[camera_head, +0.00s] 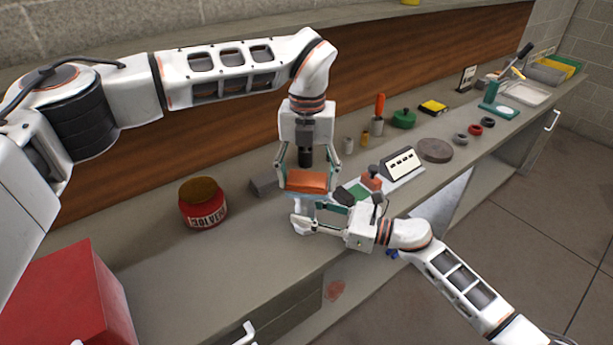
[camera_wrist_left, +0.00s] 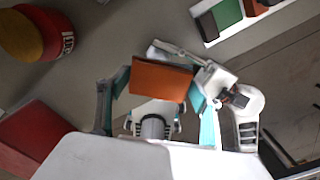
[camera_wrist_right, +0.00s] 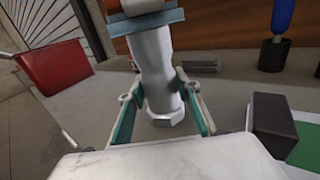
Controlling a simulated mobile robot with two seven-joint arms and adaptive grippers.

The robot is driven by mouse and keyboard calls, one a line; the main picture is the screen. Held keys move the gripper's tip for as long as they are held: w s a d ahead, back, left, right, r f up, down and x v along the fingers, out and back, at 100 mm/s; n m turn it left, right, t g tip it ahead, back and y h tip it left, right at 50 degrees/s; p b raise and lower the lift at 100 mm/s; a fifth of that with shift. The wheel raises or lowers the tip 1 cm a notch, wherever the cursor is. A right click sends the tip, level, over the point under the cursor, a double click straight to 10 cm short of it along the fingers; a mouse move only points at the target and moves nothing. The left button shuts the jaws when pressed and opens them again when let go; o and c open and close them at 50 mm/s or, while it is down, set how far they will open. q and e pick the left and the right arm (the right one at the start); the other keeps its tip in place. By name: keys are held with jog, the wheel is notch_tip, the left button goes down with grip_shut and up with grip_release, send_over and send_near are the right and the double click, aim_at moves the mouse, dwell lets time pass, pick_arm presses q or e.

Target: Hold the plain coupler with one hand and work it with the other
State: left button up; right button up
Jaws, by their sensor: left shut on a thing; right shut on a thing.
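The plain coupler shows in the right wrist view as an upright pale grey-white body (camera_wrist_right: 155,65) with a wider faceted foot. An orange block with a blue-grey plate beneath is at its top; the head view also shows this orange block (camera_head: 306,181). My left gripper (camera_head: 308,185) points down from above and is shut on the orange block, with a finger on either side. My right gripper (camera_wrist_right: 162,95) comes from the front right, lower down, and is shut around the pale body. The foot is partly hidden in the head view.
A red jar with a brown lid (camera_head: 203,204) stands left on the bench. A red box (camera_head: 70,300) is at the front left. A dark grey block (camera_head: 264,186) lies behind. A tray with a green pad (camera_head: 358,192) and a slanted panel (camera_head: 403,164) stand right.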

pick_arm(q)
jog(key=shift+w+a, duration=0.55)
jog(key=shift+w, duration=0.2)
jog(key=shift+s+d, duration=0.45)
jog(key=shift+s, duration=0.15)
jog(key=shift+s+d, duration=0.4)
jog(key=shift+s, duration=0.2)
jog(key=shift+r, duration=4.05)
pick_arm(e)
jog(key=o, duration=1.4)
jog(key=shift+c, duration=0.2)
jog(key=v, duration=1.2)
